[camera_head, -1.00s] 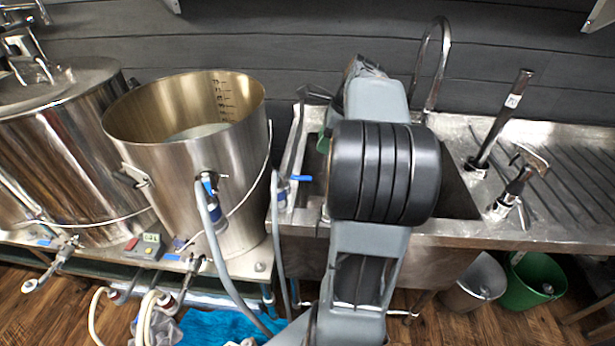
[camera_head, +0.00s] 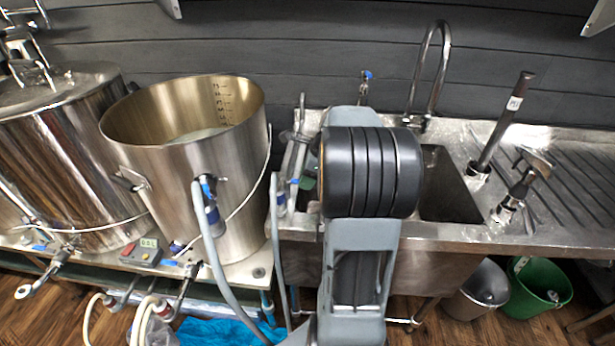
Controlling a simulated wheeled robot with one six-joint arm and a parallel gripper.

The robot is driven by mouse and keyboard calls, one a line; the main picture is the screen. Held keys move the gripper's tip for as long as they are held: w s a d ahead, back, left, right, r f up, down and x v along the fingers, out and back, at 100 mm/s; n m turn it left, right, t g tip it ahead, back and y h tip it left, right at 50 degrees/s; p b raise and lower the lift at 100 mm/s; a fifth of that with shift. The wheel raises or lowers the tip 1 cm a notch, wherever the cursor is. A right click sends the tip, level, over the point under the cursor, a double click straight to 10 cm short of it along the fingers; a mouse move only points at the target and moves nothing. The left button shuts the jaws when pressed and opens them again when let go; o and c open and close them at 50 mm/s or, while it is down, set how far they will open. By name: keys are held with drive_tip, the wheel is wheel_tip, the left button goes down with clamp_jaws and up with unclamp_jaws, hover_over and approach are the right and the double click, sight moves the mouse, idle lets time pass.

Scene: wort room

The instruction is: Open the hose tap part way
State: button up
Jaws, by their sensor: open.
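A small tap with a blue handle (camera_head: 366,75) stands upright at the back of the sink, against the dark wall, just above and behind my arm. Its lower part is hidden by my arm. My arm rises through the middle of the picture, its black ribbed joint in front of the sink. My gripper is hidden behind the arm, so its distance from the tap cannot be told.
A tall curved faucet (camera_head: 435,70) stands right of the tap, over the steel sink (camera_head: 450,190). A large open steel pot (camera_head: 200,150) with a grey hose stands left. A dark upright tube (camera_head: 505,120) and a lever fitting (camera_head: 520,185) stand on the drainboard.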

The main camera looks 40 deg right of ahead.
clamp_jaws()
idle(0.4)
